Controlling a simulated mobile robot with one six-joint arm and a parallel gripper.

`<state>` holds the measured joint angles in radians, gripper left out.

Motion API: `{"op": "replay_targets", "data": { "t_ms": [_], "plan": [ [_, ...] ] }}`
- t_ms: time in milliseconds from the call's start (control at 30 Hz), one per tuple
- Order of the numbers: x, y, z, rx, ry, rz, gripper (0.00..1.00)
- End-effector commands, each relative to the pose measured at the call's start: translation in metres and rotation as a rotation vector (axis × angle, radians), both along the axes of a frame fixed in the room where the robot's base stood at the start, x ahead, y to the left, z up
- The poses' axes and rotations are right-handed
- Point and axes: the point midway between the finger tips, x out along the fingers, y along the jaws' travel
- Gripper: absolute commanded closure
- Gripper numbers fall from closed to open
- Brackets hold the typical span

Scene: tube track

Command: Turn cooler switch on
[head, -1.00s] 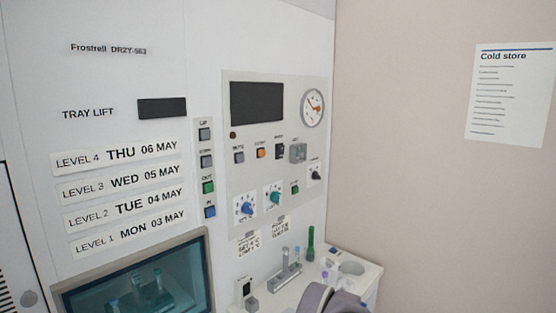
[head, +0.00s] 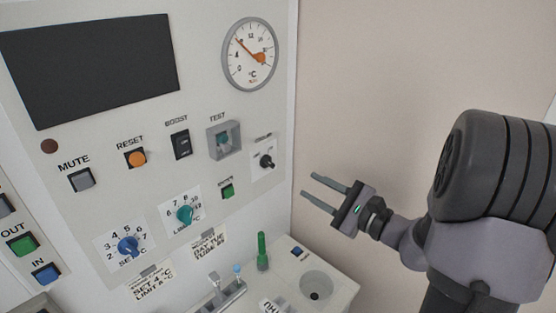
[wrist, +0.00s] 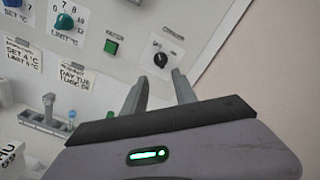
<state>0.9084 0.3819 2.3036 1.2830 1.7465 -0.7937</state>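A small black rotary switch (head: 266,161) sits on a white plate at the right edge of the control panel; its lettering is too small to read for sure, and I take it for the cooler switch. It also shows in the wrist view (wrist: 160,60), just beyond and between the fingertips. My gripper (head: 308,189) is open and empty, to the right of the switch and apart from it in the head view. In the wrist view its two fingers (wrist: 160,76) point up toward the switch.
Left of the switch are a boxed TEST button (head: 223,140), a green button (head: 228,191), the teal limit knob (head: 184,214) and the blue set knob (head: 128,246). A dial gauge (head: 250,54) is above. A shelf with a green tube (head: 262,251) juts out below.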

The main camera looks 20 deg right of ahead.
Motion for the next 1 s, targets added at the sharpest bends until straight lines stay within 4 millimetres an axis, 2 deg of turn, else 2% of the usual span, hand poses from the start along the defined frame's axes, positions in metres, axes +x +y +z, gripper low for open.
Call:
{"op": "replay_targets", "data": {
  "t_ms": [200, 433, 600, 833, 867, 1000],
  "plan": [
    [0.061, 0.028, 0.001, -0.001, 0.0, 0.009, 0.66],
    [0.11, 0.047, 0.0, 0.0, 0.001, 0.006, 0.66],
    [0.123, 0.052, 0.0, -0.001, 0.002, 0.004, 0.66],
    [0.124, 0.052, 0.0, -0.001, 0.002, 0.002, 0.66],
    [0.124, 0.052, 0.0, -0.001, 0.002, 0.002, 0.7],
    [0.124, 0.052, 0.0, 0.0, 0.001, 0.003, 0.98]
  ]
}}
